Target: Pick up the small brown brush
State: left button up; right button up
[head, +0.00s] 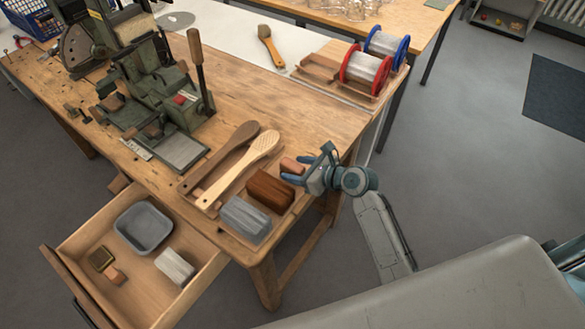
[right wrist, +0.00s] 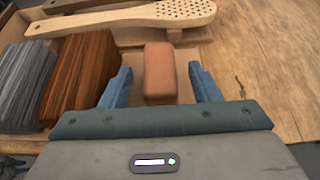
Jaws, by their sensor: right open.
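The small brown brush (head: 291,165) appears as a short rounded reddish-brown block near the front right corner of the workbench. No bristles show on it. In the right wrist view the brush (right wrist: 160,84) lies between my two blue fingers, with a gap on each side. My right gripper (head: 307,167) is open at the table edge, its fingers reaching over the brush; it also shows in the right wrist view (right wrist: 160,70). My left gripper is not in view.
A dark brown bristle bundle (head: 270,191) and a grey one (head: 245,219) stand close left of the brush. A perforated wooden paddle (head: 240,169) lies behind. An open drawer (head: 185,309) holds a grey tub (head: 143,226). The bench right of the brush is clear.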

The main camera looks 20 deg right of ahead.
jog(key=shift+x, duration=1.15)
jog(key=shift+s+d, duration=0.1)
jog(key=shift+c, duration=0.3)
jog(key=c, duration=1.1)
jog(key=shift+r, duration=0.1)
